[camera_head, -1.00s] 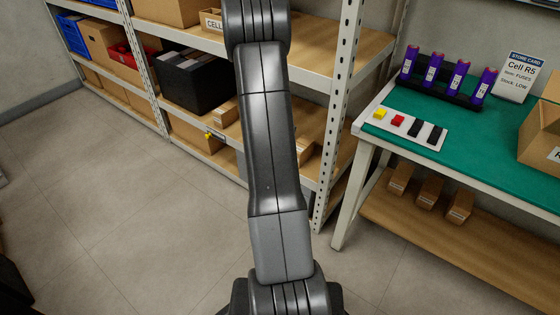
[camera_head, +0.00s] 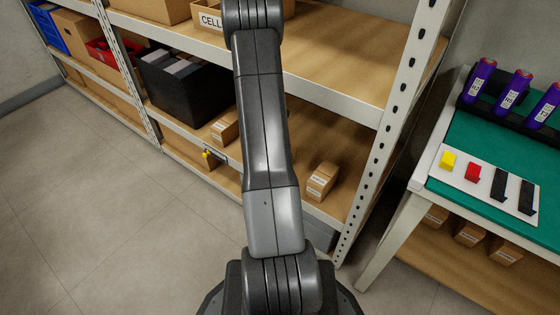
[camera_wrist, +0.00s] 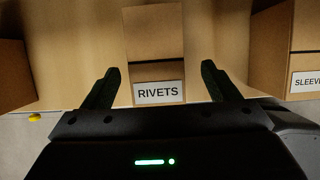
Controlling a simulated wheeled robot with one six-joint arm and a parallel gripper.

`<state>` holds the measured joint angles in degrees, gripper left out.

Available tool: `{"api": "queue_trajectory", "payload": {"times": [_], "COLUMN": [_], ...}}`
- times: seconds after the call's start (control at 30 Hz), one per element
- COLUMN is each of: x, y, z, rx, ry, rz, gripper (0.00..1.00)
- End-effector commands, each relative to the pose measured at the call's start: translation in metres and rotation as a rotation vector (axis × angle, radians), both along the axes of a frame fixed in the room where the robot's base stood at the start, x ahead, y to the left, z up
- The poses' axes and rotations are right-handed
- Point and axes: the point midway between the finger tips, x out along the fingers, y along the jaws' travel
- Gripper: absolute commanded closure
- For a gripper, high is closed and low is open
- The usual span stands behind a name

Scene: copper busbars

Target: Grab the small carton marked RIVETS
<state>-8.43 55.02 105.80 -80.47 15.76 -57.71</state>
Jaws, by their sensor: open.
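In the wrist view the small brown carton marked RIVETS (camera_wrist: 154,58) stands on a wooden shelf, its white label facing me. My gripper (camera_wrist: 161,73) is open, with one dark finger to the left of the carton and one to the right. There is a gap on each side, and nothing is held. In the head view my arm covers the middle of the shelf. I cannot pick out the RIVETS carton there, and the gripper is out of that picture.
A carton marked SLEEVE (camera_wrist: 299,60) stands to the right, and another carton (camera_wrist: 12,75) to the left. In the head view, the black bin (camera_head: 186,88) is left of my arm. The rack upright (camera_head: 392,130) and green-topped bench (camera_head: 480,150) are at right.

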Motion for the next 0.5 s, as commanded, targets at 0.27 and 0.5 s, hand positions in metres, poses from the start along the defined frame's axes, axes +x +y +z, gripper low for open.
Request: {"api": "queue_trajectory", "payload": {"times": [0.27,0.5], "x": [0.021,0.025], "y": [-0.012,-0.013], "z": [-0.034,-0.041], "rx": [-0.001,0.000], "ry": [0.002,0.000], "rz": [-0.002,0.000], "gripper": [0.18,0.18]}}
